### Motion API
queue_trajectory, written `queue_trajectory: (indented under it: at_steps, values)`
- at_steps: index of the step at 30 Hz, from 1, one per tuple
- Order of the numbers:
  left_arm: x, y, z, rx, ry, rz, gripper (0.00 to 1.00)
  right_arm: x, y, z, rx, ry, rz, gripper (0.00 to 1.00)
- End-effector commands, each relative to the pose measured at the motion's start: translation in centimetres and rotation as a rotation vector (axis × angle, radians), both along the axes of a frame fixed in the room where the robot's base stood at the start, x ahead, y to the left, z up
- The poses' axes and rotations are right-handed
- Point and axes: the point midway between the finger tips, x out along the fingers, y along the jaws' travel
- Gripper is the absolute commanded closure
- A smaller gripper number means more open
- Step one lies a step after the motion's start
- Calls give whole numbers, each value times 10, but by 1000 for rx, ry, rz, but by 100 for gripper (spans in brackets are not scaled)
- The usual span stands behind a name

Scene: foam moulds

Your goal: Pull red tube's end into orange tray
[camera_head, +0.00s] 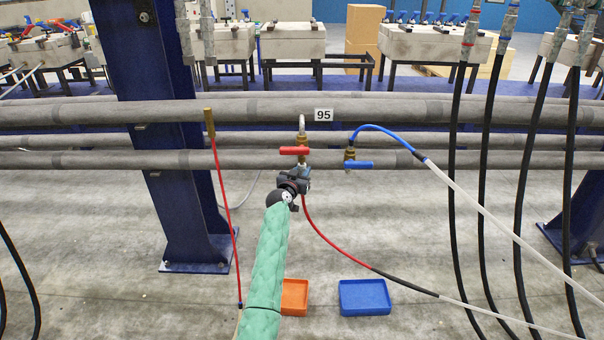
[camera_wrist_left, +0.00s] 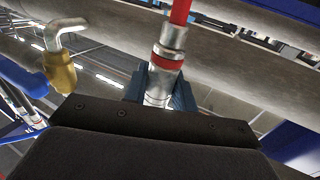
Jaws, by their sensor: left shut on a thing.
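The red tube (camera_head: 330,237) runs from my left gripper (camera_head: 297,181) down to the right into a black sleeve and a pale hose. In the left wrist view my left gripper (camera_wrist_left: 160,92) is shut on the tube's metal end fitting (camera_wrist_left: 169,55), which has a red ring, with the red tube (camera_wrist_left: 181,12) above it. The gripper is just below the red-handled valve (camera_head: 294,151); whether the fitting still joins the valve is hidden. The orange tray (camera_head: 298,296) lies on the floor below, partly behind my green-sleeved left arm. My right gripper is not in view.
A blue tray (camera_head: 365,297) lies right of the orange one. A blue tube (camera_head: 388,131) runs from the blue-handled valve (camera_head: 358,165). Grey pipes (camera_head: 410,159) cross behind. Black hoses (camera_head: 483,170) hang at the right.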

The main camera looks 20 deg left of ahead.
Motion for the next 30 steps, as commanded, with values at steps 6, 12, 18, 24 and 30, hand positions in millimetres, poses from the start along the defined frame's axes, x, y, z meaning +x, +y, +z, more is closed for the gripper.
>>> queue_trajectory:
  at_steps: [6, 12, 18, 24, 30]
  values:
    - [0, 0, 1, 0, -1, 0, 77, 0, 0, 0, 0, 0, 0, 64]
    - [0, 0, 1, 0, -1, 0, 100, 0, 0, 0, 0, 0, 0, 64]
    - [0, 0, -1, 1, -1, 0, 100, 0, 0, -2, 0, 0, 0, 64]
    - [0, 0, -6, 1, 0, 0, 100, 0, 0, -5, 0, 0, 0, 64]
    - [0, 0, -10, 1, 0, 0, 100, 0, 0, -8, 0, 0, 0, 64]
